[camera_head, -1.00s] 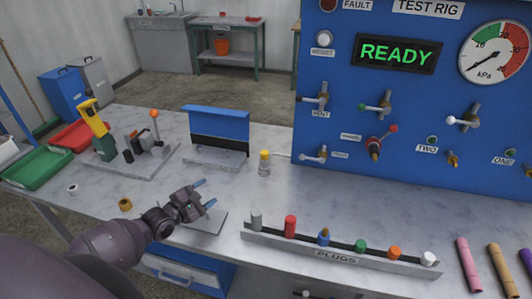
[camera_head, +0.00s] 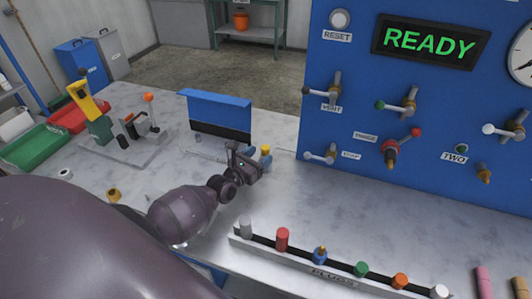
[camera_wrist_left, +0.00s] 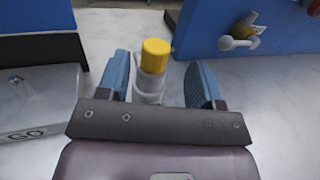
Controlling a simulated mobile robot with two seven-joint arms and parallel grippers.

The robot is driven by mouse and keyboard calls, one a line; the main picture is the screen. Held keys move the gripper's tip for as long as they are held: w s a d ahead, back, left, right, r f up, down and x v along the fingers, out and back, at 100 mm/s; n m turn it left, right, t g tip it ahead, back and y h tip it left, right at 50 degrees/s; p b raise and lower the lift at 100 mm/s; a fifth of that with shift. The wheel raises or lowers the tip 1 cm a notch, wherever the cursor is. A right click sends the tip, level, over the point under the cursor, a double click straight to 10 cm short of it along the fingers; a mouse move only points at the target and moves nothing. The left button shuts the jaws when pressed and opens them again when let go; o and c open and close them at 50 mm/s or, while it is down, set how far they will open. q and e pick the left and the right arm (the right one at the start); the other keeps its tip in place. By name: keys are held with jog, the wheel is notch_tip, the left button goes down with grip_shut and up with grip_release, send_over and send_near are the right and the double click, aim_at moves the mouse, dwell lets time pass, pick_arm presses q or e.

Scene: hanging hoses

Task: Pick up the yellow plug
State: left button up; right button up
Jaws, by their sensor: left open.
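The yellow plug (camera_head: 265,151) has a yellow top on a pale grey body and stands upright on the bench, partly hidden behind my left gripper (camera_head: 250,164) in the head view. In the left wrist view the yellow plug (camera_wrist_left: 154,57) shows between the two blue fingers of my left gripper (camera_wrist_left: 160,80). These fingers are apart, with a gap on each side of the plug. The plug's lower end is hidden by the gripper body. My right gripper is not in view.
A plug rack (camera_head: 330,273) with several coloured plugs lies along the front of the bench. A blue panel stand (camera_head: 218,113) is just behind and left of the gripper. The blue test rig (camera_head: 350,90) with valve handles rises to the right. Bare bench lies between rack and rig.

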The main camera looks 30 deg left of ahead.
pick_arm(q)
jog(key=shift+w, duration=0.5)
jog(key=w+b, duration=0.1)
jog(key=w, duration=0.3)
jog(key=shift+w+b, duration=0.4)
jog(key=shift+r, duration=0.1)
jog(key=shift+c, duration=0.8)
jog(key=c, duration=0.8)
jog(key=shift+w+r, duration=0.1)
jog(key=shift+r, duration=0.45)
notch_tip(320, 180, up, 10)
jog(key=p, duration=0.2)
notch_tip(320, 180, up, 9)
jog(key=p, duration=0.2)
send_over(268, 146)
jog(key=shift+w+a, duration=0.1)
jog(key=shift+w, duration=0.35)
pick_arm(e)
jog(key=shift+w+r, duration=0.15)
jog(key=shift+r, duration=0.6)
